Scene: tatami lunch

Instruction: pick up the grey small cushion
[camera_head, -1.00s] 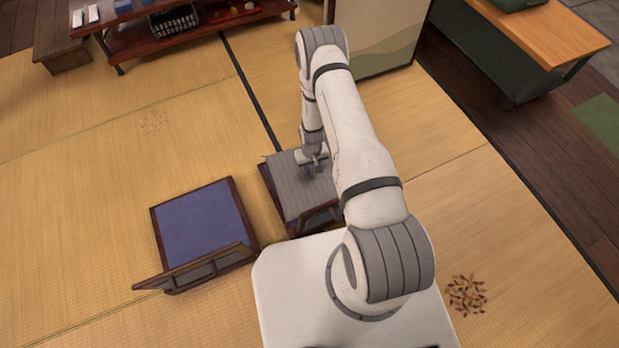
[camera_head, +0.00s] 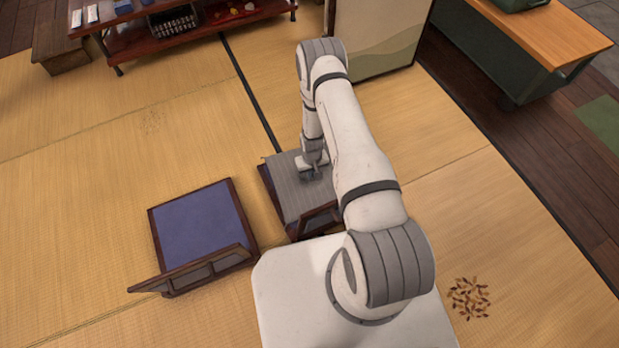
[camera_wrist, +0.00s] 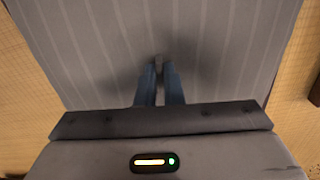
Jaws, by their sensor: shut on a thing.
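The grey small cushion (camera_head: 288,184) is striped and lies on a dark wooden floor chair in the head view, just in front of my base. It fills most of the wrist view (camera_wrist: 100,45). My gripper (camera_head: 311,175) reaches down onto the cushion's top. In the wrist view my gripper's fingers (camera_wrist: 159,68) are close together, over the middle of the cushion, shut on a bit of it. The pinched cloth between the fingertips is mostly hidden.
A second floor chair with a blue seat (camera_head: 203,222) stands to the left, apart from the cushion. A low red-brown table (camera_head: 190,35) is at the back left. A wooden-topped bench (camera_head: 545,38) is at the back right. Open tatami lies between.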

